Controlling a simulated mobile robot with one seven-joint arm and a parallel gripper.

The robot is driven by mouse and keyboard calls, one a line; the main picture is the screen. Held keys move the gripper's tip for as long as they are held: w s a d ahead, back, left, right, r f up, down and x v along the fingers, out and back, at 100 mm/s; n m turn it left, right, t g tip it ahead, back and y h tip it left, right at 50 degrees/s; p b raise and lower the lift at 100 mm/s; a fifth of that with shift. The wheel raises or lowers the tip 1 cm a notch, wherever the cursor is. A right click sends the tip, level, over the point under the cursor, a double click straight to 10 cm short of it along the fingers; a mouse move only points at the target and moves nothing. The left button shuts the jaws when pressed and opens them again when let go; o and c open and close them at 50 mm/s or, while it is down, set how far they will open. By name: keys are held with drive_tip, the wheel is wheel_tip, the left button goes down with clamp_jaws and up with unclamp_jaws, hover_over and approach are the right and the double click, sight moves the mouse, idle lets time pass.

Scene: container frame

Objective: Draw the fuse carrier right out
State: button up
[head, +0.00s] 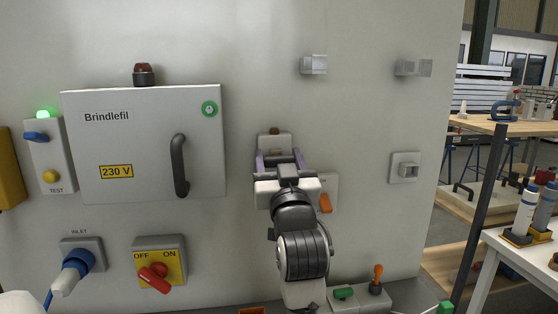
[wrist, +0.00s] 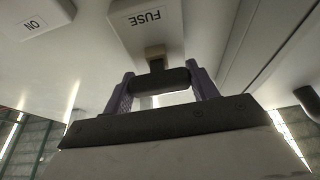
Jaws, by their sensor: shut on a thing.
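The fuse housing (head: 272,143) is a pale box on the grey panel, right of the cabinet; its FUSE label shows in the wrist view (wrist: 148,18). The fuse carrier (wrist: 160,80) has a dark crossbar grip and a tan part (wrist: 155,53) that meets the housing's edge. How deep it sits inside is hidden. My gripper (head: 278,155) is at the housing, its purple fingers at both ends of the crossbar, also in the wrist view (wrist: 162,88). It is shut on the carrier. In the head view my gripper mostly hides the carrier.
A cabinet (head: 145,145) with a dark handle (head: 180,165) is to the left. An orange lever (head: 325,203) is close to my gripper's right. A red rotary switch (head: 153,278) is lower left. Brackets (head: 314,65) stick out above right. A workbench (head: 520,125) stands far right.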

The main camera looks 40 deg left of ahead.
drive_tip(key=c, duration=0.5)
drive_tip(key=shift+o, duration=0.2)
drive_tip(key=shift+s+d, duration=0.65)
drive_tip(key=shift+d, duration=0.05)
drive_tip(key=o, duration=1)
drive_tip(key=shift+c, duration=0.2)
drive_tip(key=o, duration=0.4)
drive_tip(key=shift+b+v, duration=5.45)
drive_tip(key=shift+v, duration=1.45)
